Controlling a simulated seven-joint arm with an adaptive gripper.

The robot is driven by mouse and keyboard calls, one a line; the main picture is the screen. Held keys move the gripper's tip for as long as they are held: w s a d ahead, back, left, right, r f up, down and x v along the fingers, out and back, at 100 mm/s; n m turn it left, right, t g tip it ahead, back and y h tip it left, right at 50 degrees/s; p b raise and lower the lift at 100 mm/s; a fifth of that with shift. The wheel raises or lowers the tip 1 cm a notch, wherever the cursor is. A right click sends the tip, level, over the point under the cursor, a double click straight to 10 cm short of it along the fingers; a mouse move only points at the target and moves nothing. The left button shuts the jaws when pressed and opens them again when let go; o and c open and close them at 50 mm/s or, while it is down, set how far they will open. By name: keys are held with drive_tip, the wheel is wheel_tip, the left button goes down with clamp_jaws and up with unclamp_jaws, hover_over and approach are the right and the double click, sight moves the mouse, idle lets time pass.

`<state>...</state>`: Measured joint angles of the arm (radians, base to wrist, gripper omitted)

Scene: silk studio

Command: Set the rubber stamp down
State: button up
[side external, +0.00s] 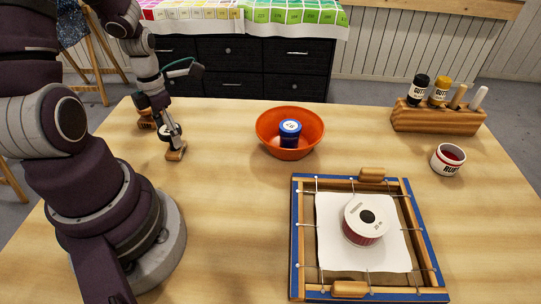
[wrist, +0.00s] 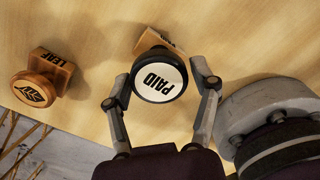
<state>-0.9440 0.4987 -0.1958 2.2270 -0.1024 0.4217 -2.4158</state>
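A rubber stamp with a black round knob marked PAID and a wooden base (side external: 175,153) stands on the table at the left in the side external view. In the wrist view the PAID stamp (wrist: 160,79) is between the fingers of my gripper (wrist: 159,70). The fingers are spread on both sides of it, and a narrow gap seems to show at each side. My gripper (side external: 171,134) is low over the table in the side external view. The stamp's base looks to rest on the tabletop; its underside is hidden.
A wooden LEAF stamp (wrist: 42,78) stands close by. An orange bowl (side external: 264,132) holding a blue-lidded jar (side external: 290,134) is at centre. A framed screen (side external: 297,240) with a round tub (side external: 365,219), a bottle rack (side external: 437,120) and a small pot (side external: 447,158) are at right.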

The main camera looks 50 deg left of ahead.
drive_tip(key=shift+o, duration=0.7)
wheel_tip(320, 180, up, 13)
drive_tip(key=m, duration=0.1)
drive_tip(key=d+r+m+t, duration=0.1)
drive_tip(key=d+m, duration=0.4)
drive_tip(key=m, duration=0.7)
drive_tip(key=w+d+r+m+t, duration=0.1)
drive_tip(key=d+m, duration=0.4)
drive_tip(key=m, duration=0.7)
drive_tip(key=w+d+r+m+t, duration=0.1)
drive_tip(key=d+r+m+t, duration=0.1)
drive_tip(key=m, duration=1)
drive_tip(key=d+t, duration=0.1)
drive_tip(key=d, duration=0.1)
drive_tip(key=shift+d+t, duration=0.3)
drive_tip(key=shift+d, duration=0.1)
drive_tip(key=shift+r, duration=0.1)
